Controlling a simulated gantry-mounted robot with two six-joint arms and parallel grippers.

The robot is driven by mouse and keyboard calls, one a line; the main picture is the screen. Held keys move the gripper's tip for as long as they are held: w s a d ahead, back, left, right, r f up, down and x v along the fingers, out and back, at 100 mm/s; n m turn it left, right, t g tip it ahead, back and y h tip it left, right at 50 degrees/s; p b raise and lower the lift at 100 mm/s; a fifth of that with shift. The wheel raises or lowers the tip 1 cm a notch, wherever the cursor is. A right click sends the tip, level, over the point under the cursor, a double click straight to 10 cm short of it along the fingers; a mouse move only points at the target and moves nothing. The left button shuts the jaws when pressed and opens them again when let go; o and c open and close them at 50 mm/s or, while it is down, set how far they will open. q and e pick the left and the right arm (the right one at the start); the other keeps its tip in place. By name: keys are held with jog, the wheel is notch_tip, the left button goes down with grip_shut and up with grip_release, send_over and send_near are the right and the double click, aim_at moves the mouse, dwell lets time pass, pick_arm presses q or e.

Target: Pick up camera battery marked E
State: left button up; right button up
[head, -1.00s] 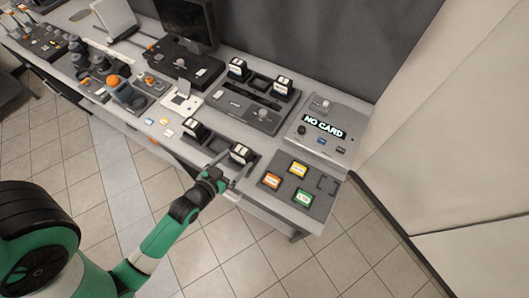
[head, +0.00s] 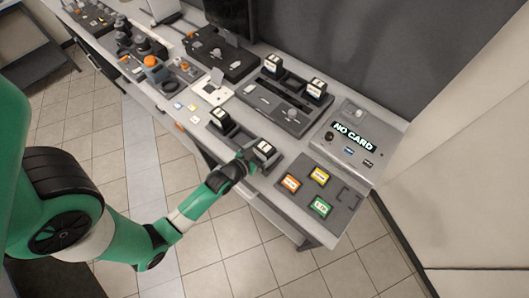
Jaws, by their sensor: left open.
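Several black camera batteries with white labels stand on the bench in the head view. One battery (head: 264,149) stands at the front in a dark holder, and another battery (head: 219,119) stands to its left. Two more, a left battery (head: 272,64) and a right battery (head: 316,89), stand at the back on a grey charger unit (head: 272,106). The label letters are too small to read, so I cannot tell which is E. My left gripper (head: 250,160) is open, right at the front battery; contact cannot be told. My right gripper is not in view.
A grey panel with orange, yellow and green tiles (head: 320,207) lies right of the front battery. Behind it is a box with a "NO CARD" display (head: 353,137). Small cards (head: 186,107), a white stand (head: 212,88) and other equipment fill the bench leftward.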

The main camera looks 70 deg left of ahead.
pick_arm(q)
jog(key=x, duration=0.2)
jog(key=shift+w+a+f, duration=0.1)
jog(key=shift+w+a, duration=0.1)
jog(key=shift+w, duration=0.15)
jog(key=shift+c, duration=0.3)
grip_shut()
